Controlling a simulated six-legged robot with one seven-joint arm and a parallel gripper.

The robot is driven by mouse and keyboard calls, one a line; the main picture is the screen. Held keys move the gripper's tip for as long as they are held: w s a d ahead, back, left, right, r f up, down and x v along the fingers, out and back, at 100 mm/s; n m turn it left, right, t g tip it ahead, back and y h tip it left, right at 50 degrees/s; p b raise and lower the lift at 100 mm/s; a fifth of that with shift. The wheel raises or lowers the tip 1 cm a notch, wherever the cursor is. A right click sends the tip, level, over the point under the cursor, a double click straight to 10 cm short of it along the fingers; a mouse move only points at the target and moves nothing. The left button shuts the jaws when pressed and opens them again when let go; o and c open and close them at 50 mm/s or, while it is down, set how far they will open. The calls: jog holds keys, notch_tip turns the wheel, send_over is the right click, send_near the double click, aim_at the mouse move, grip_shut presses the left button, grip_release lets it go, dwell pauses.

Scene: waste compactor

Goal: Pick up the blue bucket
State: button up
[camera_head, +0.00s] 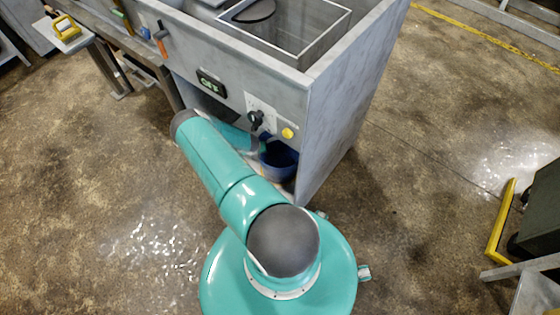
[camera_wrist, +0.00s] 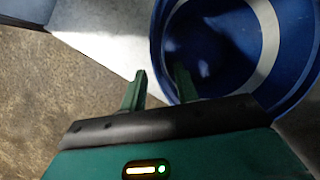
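The blue bucket (camera_head: 280,162) stands in the open lower bay of the grey compactor, partly hidden behind my arm. In the wrist view the bucket (camera_wrist: 235,50) fills the upper right, showing its blue inside and a pale curved band. My gripper (camera_wrist: 160,78) is at the bucket's left rim. Its two dark green fingers are apart. The left finger is outside the wall and the right finger overlaps the bucket's inside, with the rim between them. I see a gap beside the rim. In the head view my gripper is hidden.
The grey compactor (camera_head: 335,110) has a front panel with a display, a black knob and a yellow button (camera_head: 288,133) above the bay. A bench with a yellow-handled tool (camera_head: 66,27) is at the upper left. The floor around is open.

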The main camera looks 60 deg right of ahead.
jog(key=shift+d+x, duration=0.1)
jog(key=shift+x, duration=1.25)
jog(key=shift+d+x, duration=0.15)
jog(key=shift+x, duration=1.2)
jog(key=shift+r, duration=0.1)
grip_shut()
